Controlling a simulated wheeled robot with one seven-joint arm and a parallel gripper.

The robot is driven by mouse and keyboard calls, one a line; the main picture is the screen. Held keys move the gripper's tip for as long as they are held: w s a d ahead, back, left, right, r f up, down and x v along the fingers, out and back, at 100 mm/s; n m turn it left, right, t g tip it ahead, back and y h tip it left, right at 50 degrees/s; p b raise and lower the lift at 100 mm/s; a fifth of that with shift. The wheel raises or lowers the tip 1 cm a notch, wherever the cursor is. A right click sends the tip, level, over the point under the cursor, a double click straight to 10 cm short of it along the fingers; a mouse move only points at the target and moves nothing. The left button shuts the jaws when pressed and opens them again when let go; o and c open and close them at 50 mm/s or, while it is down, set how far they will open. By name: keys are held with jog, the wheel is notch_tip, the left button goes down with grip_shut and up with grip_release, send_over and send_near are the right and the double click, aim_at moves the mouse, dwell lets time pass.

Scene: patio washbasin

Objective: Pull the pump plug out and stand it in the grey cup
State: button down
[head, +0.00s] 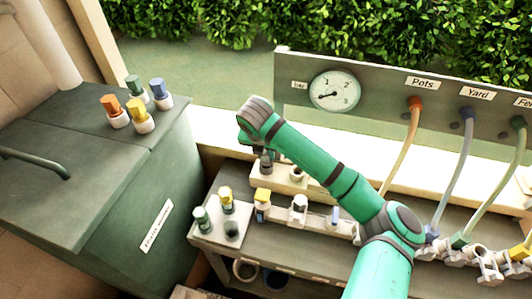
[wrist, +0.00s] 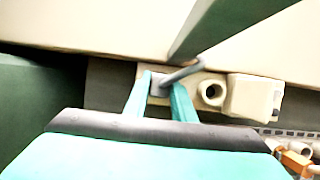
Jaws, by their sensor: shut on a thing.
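My gripper (head: 262,152) is over the back end of a pale block (head: 283,180), partly hidden in the head view by my wrist. In the wrist view its two teal fingers (wrist: 162,98) are shut on a grey plug (wrist: 160,87), with a grey bar or lead slanting up to the right. I cannot tell whether the plug is still seated in the block. An open round socket (wrist: 211,93) is just right of it.
White holders with orange, yellow, green and blue tops (head: 117,112) stand on the green cabinet (head: 75,185). Round containers (head: 245,281) sit under the bench.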

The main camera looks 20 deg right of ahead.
jog(key=shift+s+f, duration=0.1)
jog(key=shift+f, duration=0.5)
dwell(0.7)
jog(key=c, duration=1.8)
grip_release()
jog(key=shift+o, duration=0.2)
jog(key=v, duration=1.1)
